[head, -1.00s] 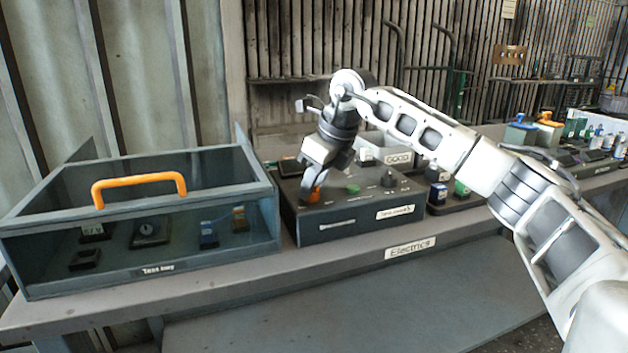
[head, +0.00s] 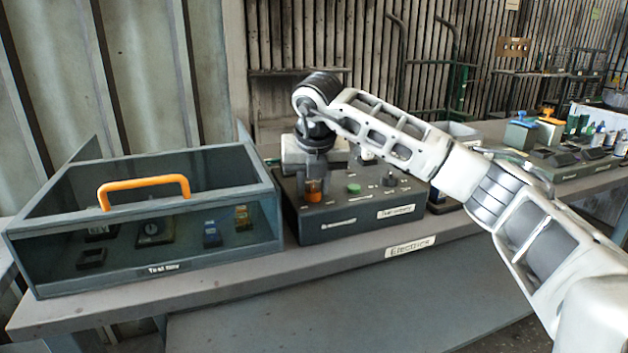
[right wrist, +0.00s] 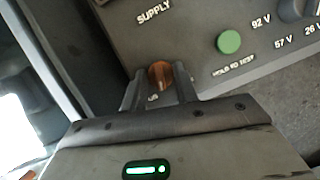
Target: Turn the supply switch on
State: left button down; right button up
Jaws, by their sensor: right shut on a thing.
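The supply switch is an orange knob (head: 313,196) on the left part of the dark control box (head: 345,232). My right gripper (head: 313,186) comes down on it from above. In the right wrist view the same orange knob (right wrist: 160,73) sits between the two fingers of my right gripper (right wrist: 160,85), near the word SUPPLY. The gripper is shut on the knob. The fingers hide part of the knob and its lettering, so I cannot tell which way it is set. My left gripper is not in view.
A green button (head: 353,188) and a dark dial (head: 389,179) are on the same box. A glass-sided case with an orange handle (head: 144,190) stands close on the left. The bench front edge (head: 300,265) is clear. More parts stand at the far right.

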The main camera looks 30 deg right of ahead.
jog(key=m+h, duration=0.1)
jog(key=m, duration=0.2)
jog(key=shift+w+a+r+g, duration=0.1)
jog(key=shift+g, duration=0.3)
pick_arm(q)
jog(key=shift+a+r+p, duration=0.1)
jog(key=shift+p, duration=0.4)
pick_arm(e)
jog(key=shift+m+g+h, duration=0.3)
jog(key=shift+m, duration=1.4)
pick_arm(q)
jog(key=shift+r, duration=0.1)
pick_arm(e)
jog(key=o, duration=1)
jog(key=shift+c, duration=0.2)
